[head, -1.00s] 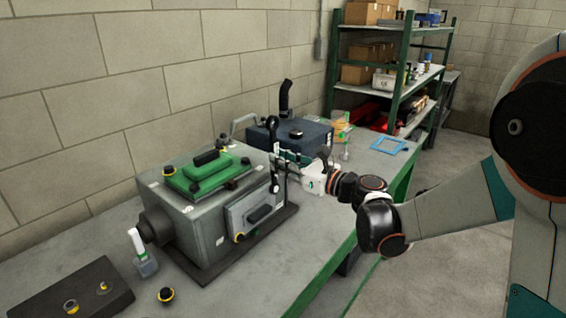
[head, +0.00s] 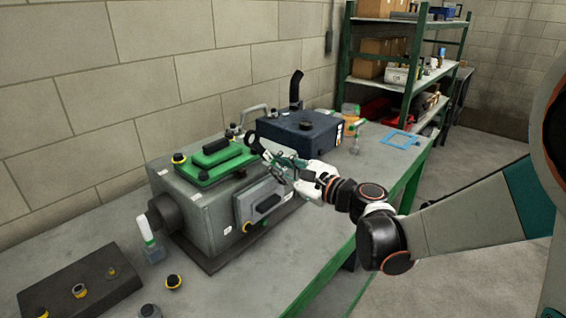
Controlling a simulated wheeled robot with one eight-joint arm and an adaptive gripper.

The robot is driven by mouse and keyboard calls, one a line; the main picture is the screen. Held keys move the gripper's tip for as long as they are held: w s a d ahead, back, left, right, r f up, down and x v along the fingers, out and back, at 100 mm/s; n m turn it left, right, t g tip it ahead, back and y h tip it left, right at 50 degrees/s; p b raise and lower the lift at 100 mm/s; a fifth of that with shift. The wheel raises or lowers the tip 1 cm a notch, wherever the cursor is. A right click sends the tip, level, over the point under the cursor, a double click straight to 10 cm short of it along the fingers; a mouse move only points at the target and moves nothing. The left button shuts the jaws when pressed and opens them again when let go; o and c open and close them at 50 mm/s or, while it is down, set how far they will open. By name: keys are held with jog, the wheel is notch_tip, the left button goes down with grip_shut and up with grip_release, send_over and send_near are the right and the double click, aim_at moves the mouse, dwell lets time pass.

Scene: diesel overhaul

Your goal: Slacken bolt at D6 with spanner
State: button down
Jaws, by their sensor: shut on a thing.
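My gripper (head: 280,166) is at the right end of the grey engine block (head: 207,206), beside the green cover (head: 211,163). It is shut on a dark spanner, of which a ring end (head: 254,143) shows past the fingers; the rest is largely hidden by the gripper. Black-and-yellow bolts stand on the block, one at the cover's left corner (head: 179,158) and one low on the front (head: 247,227). No D6 label is readable, so I cannot tell which bolt is D6, nor whether the spanner touches one.
A dark blue box (head: 305,135) with a black pipe stands behind my gripper. At the front left are a dark holder block (head: 60,296), a loose bolt (head: 173,282) and a white-handled bottle (head: 149,237). A blue frame (head: 401,140) lies at the bench's far right.

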jog(key=s+f+n+b, duration=0.1)
jog(key=a+f+n, duration=0.1)
jog(key=n, duration=0.1)
jog(key=shift+s+a+n+b, duration=0.2)
jog(key=shift+s+n+b, duration=0.1)
jog(key=shift+s+b, duration=0.1)
jog(key=d+r+m, duration=0.1)
jog(key=m, duration=0.1)
jog(key=w+d+r+m+p, duration=0.1)
jog(key=d, duration=0.1)
jog(key=shift+r+m, duration=0.15)
jog(key=shift+m, duration=0.25)
dwell(0.4)
jog(key=shift+w, duration=0.1)
